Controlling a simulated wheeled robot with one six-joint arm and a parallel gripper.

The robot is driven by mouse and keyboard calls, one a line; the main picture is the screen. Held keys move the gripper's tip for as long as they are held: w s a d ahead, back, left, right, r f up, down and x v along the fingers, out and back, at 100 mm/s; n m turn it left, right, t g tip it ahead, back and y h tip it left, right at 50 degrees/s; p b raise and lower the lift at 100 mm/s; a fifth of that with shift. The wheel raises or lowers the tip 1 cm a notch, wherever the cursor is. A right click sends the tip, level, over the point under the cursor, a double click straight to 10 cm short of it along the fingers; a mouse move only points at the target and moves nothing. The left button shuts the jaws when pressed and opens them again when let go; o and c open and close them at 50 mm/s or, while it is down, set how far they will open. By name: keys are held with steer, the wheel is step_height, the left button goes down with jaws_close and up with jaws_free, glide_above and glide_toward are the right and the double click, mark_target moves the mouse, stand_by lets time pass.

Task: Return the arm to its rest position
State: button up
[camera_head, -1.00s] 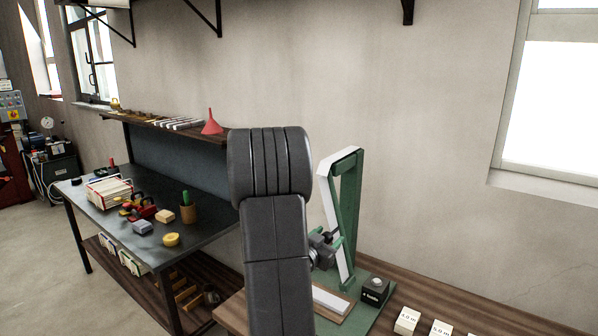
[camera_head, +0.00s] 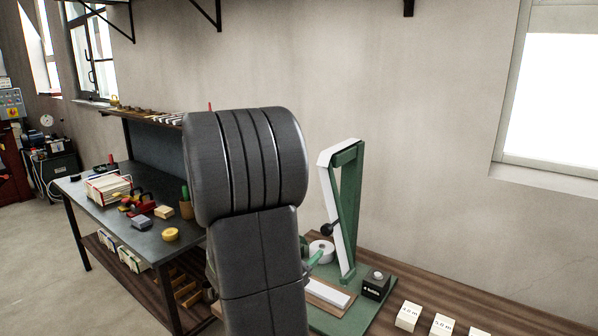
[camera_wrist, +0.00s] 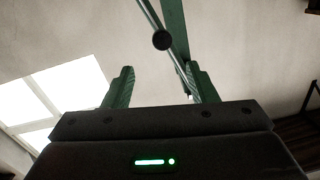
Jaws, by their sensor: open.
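My arm's dark grey links (camera_head: 250,165) stand large in the middle of the head view and hide most of my gripper. A green finger of it shows just right of the arm. In the wrist view both green fingers of my gripper (camera_wrist: 160,68) are spread apart with nothing between them. A black ball knob (camera_wrist: 162,40) on a thin rod lies beyond the fingertips, apart from them. The same knob (camera_head: 327,229) shows in the head view beside a green upright stand (camera_head: 349,210) with a white face.
White labelled blocks (camera_head: 407,316) lie to the right. A dark workbench (camera_head: 130,225) with tools stands left. The space before the wall above is clear.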

mark_target(322, 231)
steer(key=p+x, duration=0.1)
steer(key=x, duration=0.7)
steer(key=p+x, duration=0.1)
steer(key=x, duration=0.4)
steer(key=shift+w+a+f+p, duration=0.15)
steer(key=shift+a+f+p, duration=0.1)
steer(key=shift+a+p, duration=0.1)
steer(key=shift+w+a+m, duration=0.1)
steer(key=shift+a+m, duration=0.25)
steer(key=shift+m, duration=0.05)
